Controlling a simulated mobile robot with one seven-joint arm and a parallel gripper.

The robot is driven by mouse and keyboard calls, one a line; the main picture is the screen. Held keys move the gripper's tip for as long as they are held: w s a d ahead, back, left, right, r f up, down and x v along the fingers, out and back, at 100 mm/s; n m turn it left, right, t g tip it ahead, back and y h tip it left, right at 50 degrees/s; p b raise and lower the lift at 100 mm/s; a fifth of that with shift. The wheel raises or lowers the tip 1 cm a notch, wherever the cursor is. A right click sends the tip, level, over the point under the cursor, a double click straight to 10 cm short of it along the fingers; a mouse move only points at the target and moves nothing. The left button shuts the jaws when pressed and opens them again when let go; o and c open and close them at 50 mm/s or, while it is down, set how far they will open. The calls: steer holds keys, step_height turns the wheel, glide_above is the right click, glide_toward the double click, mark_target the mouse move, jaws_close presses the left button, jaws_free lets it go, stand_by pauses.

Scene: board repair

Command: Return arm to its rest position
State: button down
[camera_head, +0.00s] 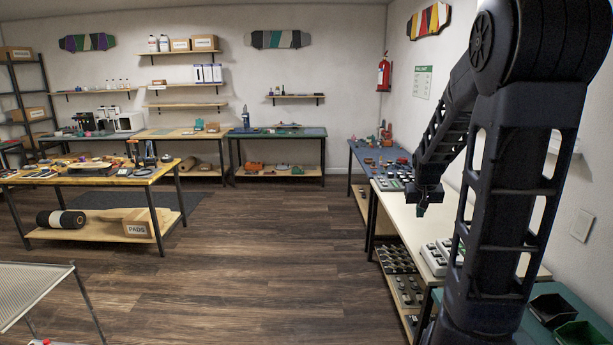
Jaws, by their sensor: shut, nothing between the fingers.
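My black arm stands at the right of the head view, its column rising to a round joint near the top. The forearm slopes down to the left. The arm hides part of the white table and the right wall.
Rows of small parts (392,184) and trays with pale blocks (437,257) sit on the white table. Dark bins (552,308) stand at the lower right. A wooden workbench (140,178) is at left, a wire rack (30,290) at lower left. The middle floor (270,250) is clear.

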steer(key=s+a+r, duration=0.3)
steer(key=s, duration=0.4)
steer(key=s+a+r+n+y, duration=0.1)
steer(key=s+a+r, duration=0.2)
steer(key=s, duration=0.5)
steer(key=s+a+r, duration=0.3)
steer(key=s, duration=0.4)
steer(key=shift+s+r+n+t+y, duration=0.2)
steer(key=shift+n+t+y, duration=0.1)
steer(key=shift+n+t, duration=0.1)
